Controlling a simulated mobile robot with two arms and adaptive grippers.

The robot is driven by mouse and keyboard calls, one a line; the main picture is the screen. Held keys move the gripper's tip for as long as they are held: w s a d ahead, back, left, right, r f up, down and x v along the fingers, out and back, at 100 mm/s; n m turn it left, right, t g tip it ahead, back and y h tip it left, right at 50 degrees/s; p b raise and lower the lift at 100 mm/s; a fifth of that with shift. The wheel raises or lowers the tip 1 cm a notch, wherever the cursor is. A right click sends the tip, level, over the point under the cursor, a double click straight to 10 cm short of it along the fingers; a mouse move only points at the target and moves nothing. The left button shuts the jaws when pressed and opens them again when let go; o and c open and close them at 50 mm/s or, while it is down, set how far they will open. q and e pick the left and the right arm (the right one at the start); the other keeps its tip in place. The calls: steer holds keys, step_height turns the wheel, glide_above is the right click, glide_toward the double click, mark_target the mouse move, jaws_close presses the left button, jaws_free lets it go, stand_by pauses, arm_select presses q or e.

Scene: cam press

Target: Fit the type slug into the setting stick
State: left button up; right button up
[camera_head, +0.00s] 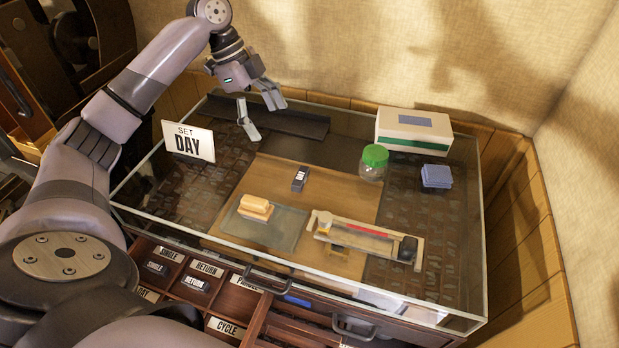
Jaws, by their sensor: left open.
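The type slug (300,178), a small dark block with a white face reading DAY, lies on the brown mat (340,195) on the glass-topped cabinet. The setting stick (345,228), a pale tool with a red strip and a dark end piece, lies at the mat's front right, apart from the slug. My left gripper (265,118) is open and empty, above the back left of the top, behind the slug and near a long dark tray (300,124). The right gripper is not in view.
A SET DAY sign (188,143) stands at left. Yellowish blocks (256,207) sit on a grey-green pad (283,232). A green-lidded jar (373,162), a white-green box (414,133) and blue pieces (436,176) stand right. Labelled drawers (225,327) are below the front edge.

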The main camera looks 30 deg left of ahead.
arm_select(q)
steer(key=p, duration=0.3)
glide_above(301, 175)
steer(key=s+a, duration=0.1)
steer(key=a, duration=0.2)
step_height(301, 175, down, 10)
steer(key=shift+s, duration=0.15)
steer(key=p+x, duration=0.1)
steer(key=x, duration=0.1)
steer(key=p+x, duration=0.1)
steer(key=x, duration=0.1)
steer(key=shift+w+d+f, duration=0.15)
steer(key=shift+w+d, duration=0.1)
steer(key=shift+d, duration=0.1)
steer(key=shift+d+f, duration=0.15)
steer(key=shift+f, duration=0.4)
steer(key=shift+c, duration=0.5)
steer(key=shift+w, duration=0.1)
steer(key=c, duration=1.7)
steer(key=shift+o, duration=0.2)
steer(key=shift+r, duration=0.1)
steer(key=shift+r, duration=0.1)
